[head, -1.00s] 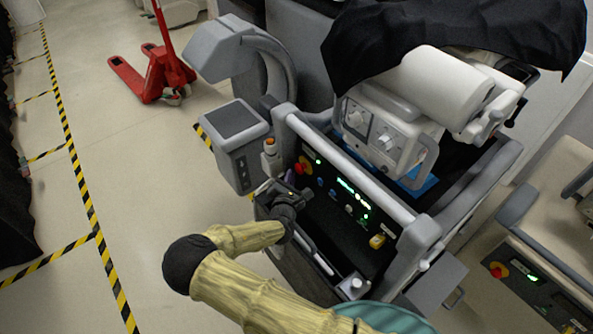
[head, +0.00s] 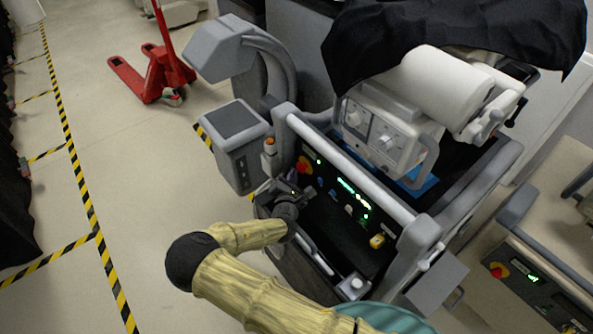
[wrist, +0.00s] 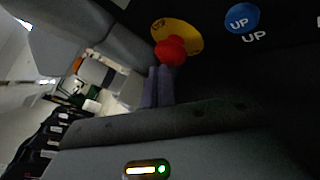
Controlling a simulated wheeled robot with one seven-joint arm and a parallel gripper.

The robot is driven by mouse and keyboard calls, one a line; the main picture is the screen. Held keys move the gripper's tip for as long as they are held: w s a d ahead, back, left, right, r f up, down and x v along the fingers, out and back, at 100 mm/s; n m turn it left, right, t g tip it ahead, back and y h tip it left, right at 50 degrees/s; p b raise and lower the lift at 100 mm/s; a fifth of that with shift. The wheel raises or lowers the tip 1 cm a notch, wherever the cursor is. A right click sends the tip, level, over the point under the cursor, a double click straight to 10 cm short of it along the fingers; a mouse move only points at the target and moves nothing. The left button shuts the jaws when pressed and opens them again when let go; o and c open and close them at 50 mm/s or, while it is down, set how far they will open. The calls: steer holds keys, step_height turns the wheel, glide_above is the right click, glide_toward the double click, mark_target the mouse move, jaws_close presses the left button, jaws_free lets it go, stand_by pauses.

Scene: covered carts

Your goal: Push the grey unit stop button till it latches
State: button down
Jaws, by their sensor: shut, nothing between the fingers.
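The stop button is a red mushroom head on a yellow disc, at the left end of the grey unit's black panel in the head view (head: 304,164). In the wrist view its red head (wrist: 171,50) is just beyond my fingertips. My gripper (wrist: 159,72) is shut and empty, with its two purple-grey fingers side by side. In the head view my gripper (head: 298,181) is in front of the panel, just below the button. Fingertips and red head look very close; I cannot tell whether they touch. How far the button is pressed is not clear.
A blue UP button (wrist: 241,19) sits right of the stop button in the wrist view. The panel also has green lit text (head: 354,196) and a yellow switch (head: 377,241). A second cart with its own red button (head: 498,270) stands at right. A grey rail (head: 345,165) runs above the panel.

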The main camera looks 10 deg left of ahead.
steer(key=shift+s+a+b, duration=0.4)
steer(key=shift+s+a, duration=0.1)
steer(key=shift+s, duration=0.2)
steer(key=shift+a, duration=0.1)
steer(key=s+a+b, duration=0.1)
steer(key=s, duration=0.1)
steer(key=s+a+b, duration=0.1)
steer(key=a, duration=0.1)
steer(key=shift+s, duration=0.4)
stand_by(0.9)
